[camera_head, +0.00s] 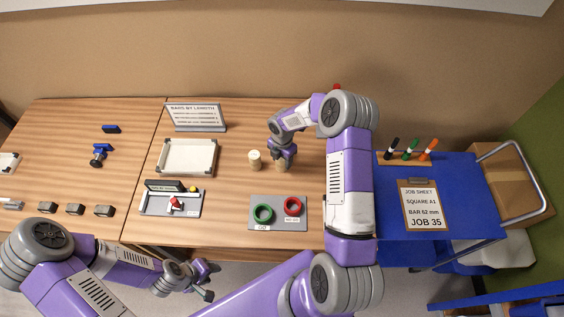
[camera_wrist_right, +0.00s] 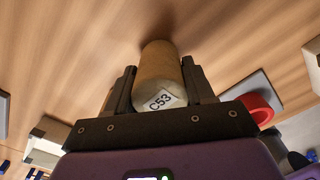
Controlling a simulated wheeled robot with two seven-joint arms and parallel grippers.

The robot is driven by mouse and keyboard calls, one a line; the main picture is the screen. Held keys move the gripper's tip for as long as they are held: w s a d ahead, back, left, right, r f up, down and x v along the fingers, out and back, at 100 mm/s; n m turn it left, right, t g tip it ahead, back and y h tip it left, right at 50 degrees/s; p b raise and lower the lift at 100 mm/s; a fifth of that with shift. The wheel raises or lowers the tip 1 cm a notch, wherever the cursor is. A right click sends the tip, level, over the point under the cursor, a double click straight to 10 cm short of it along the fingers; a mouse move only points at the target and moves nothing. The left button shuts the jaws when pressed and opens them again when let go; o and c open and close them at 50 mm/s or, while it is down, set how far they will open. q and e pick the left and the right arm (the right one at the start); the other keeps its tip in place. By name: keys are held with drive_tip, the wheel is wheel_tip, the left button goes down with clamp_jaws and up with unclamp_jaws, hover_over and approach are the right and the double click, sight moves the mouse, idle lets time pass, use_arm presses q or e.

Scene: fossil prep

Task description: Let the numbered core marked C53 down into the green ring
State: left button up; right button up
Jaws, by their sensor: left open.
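The tan core marked C53 (camera_wrist_right: 160,65) stands between the fingers of my right gripper (camera_wrist_right: 159,88), and its white label faces the wrist camera. The fingers look shut on its sides. In the head view my right gripper (camera_head: 282,158) points down with the core (camera_head: 281,168) under it, at or just above the wooden table; I cannot tell which. The green ring (camera_head: 263,213) lies on a grey plate (camera_head: 278,222), nearer the front edge and left of the gripper. It is empty. My left gripper (camera_head: 203,282) is open and empty, in front of the table.
A red ring (camera_head: 292,205) sits right of the green one. A second pale core (camera_head: 254,160) stands left of my right gripper. A white tray (camera_head: 187,157), a sign (camera_head: 196,117) and a grey fixture (camera_head: 170,203) are further left. A blue cart (camera_head: 450,190) stands right.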

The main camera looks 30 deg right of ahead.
clamp_jaws()
drive_tip(key=shift+r+p, duration=2)
drive_tip(key=shift+r, duration=1.1)
drive_tip(key=shift+f, duration=0.1)
